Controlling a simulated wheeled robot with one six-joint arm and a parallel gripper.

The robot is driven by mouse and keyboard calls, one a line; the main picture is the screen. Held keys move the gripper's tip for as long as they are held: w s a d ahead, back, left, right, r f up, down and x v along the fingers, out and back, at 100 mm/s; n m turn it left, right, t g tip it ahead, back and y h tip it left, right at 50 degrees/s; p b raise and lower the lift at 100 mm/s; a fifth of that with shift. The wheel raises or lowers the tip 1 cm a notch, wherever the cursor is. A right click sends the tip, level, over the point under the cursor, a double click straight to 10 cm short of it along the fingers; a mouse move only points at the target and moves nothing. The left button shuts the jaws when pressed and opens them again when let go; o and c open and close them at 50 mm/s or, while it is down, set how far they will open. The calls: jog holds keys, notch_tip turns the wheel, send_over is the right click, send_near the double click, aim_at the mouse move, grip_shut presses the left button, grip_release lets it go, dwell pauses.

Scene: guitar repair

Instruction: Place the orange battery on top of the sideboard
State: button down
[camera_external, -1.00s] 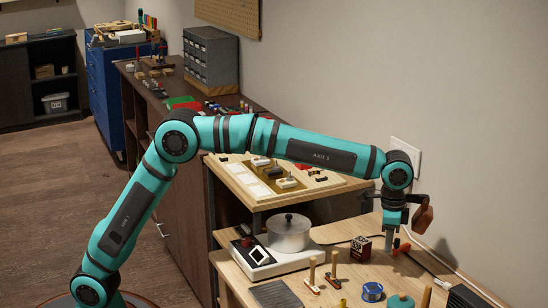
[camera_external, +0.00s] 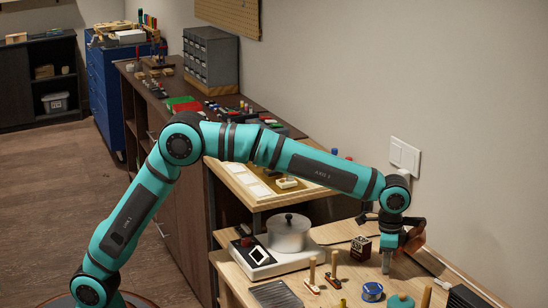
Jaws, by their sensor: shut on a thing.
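My gripper (camera_external: 387,265) is low over the light wooden workbench (camera_external: 345,262) at the right, fingers pointing down. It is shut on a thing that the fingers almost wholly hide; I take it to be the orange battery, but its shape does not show. The sideboard (camera_external: 185,205) is the long dark brown cabinet along the wall, behind my arm. Its top carries a grey drawer organizer (camera_external: 211,59), green and red trays and several small items.
Near my gripper are a dark red-brown box (camera_external: 361,249), a blue spool (camera_external: 372,292) and upright wooden-handled tools (camera_external: 333,268). A silver pot (camera_external: 288,233) stands on a white scale. A raised wooden board (camera_external: 240,185) lies between the workbench and sideboard.

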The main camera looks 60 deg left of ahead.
jog(key=c, duration=1.5)
grip_release()
jog(key=shift+o, duration=0.2)
notch_tip(320, 180, up, 12)
jog(key=shift+r, duration=0.1)
